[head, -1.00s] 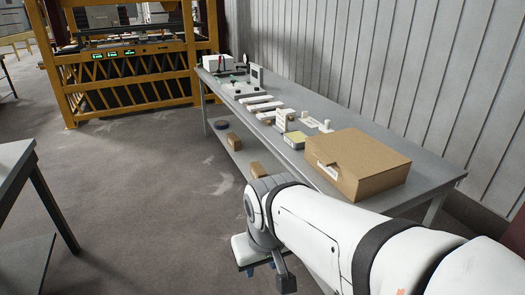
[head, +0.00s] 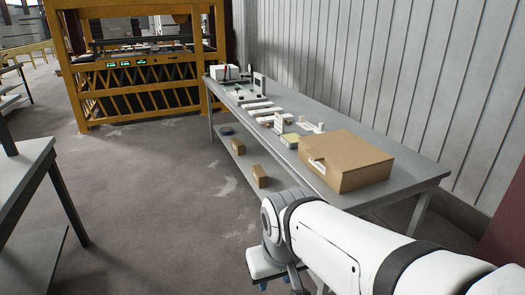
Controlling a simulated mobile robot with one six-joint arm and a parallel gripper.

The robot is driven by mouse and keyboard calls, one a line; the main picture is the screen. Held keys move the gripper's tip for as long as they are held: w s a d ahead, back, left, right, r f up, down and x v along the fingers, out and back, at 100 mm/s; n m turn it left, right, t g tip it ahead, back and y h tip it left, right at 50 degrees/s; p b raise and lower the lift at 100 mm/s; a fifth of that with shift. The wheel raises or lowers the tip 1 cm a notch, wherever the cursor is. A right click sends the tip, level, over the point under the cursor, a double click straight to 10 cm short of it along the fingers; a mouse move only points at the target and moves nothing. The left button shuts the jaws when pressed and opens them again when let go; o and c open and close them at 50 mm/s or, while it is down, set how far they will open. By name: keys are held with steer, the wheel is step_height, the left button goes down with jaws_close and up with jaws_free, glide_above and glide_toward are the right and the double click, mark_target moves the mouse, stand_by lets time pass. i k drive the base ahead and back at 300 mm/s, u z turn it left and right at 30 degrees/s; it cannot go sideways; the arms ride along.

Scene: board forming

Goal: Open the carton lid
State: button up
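The brown carton (head: 352,158) stands at the near right end of the long grey table (head: 412,172). Its lid (head: 345,150) lies flat and shut on top. A white tab or handle (head: 317,165) shows on its left-facing side. My gripper (head: 277,283) hangs at the end of my white arm, at the bottom of the head view. It is in front of the table and apart from the carton. The wrist and the picture edge partly hide it, so its opening cannot be told.
Several small white parts lie on the table left of the carton, with a yellowish block (head: 290,140) close by. Small brown boxes (head: 260,175) sit on the lower shelf. A yellow-framed machine (head: 150,90) stands behind. Another table (head: 25,165) is at left. Floor between is clear.

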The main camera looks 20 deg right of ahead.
mark_target(343, 150)
steer(key=z, duration=0.05)
steer(key=i, duration=0.9)
steer(key=u, duration=0.05)
